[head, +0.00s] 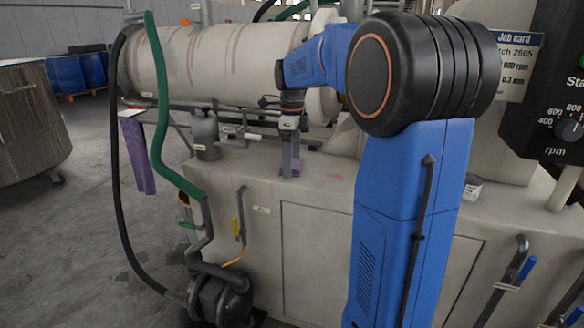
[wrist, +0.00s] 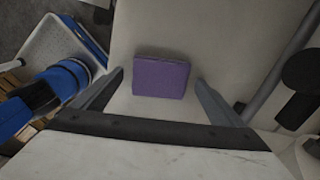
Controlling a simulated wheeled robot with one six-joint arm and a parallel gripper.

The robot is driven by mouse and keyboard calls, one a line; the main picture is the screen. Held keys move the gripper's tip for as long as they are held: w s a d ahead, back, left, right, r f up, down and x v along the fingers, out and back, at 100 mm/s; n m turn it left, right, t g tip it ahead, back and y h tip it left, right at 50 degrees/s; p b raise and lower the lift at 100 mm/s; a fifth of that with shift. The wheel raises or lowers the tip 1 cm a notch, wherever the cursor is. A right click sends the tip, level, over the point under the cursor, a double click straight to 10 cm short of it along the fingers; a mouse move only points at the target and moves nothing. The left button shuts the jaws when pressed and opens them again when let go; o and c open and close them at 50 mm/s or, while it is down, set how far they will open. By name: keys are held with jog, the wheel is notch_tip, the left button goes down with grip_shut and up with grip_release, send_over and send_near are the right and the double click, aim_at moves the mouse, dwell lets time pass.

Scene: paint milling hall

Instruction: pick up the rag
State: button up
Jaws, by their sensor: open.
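A small purple folded pad, which looks like the rag (wrist: 161,77), lies flat on the pale top of the machine base. It shows in the wrist view between and just beyond my two fingers. In the head view a bit of the purple rag (head: 297,166) shows beside the fingers; the rest is hidden behind them. My gripper (head: 290,168) points down over it, open and empty, with one finger on each side in the wrist view (wrist: 159,78). I cannot tell the exact height of the fingertips above the top.
A longer purple cloth (head: 137,152) hangs at the machine's left end. A grey can (head: 206,136) stands left of my gripper, and the large pale cylinder (head: 220,60) lies behind. A green hose (head: 160,110) runs down the left. Bare top lies right of the rag.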

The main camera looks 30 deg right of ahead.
jog(key=c, duration=1.1)
jog(key=shift+c, duration=0.2)
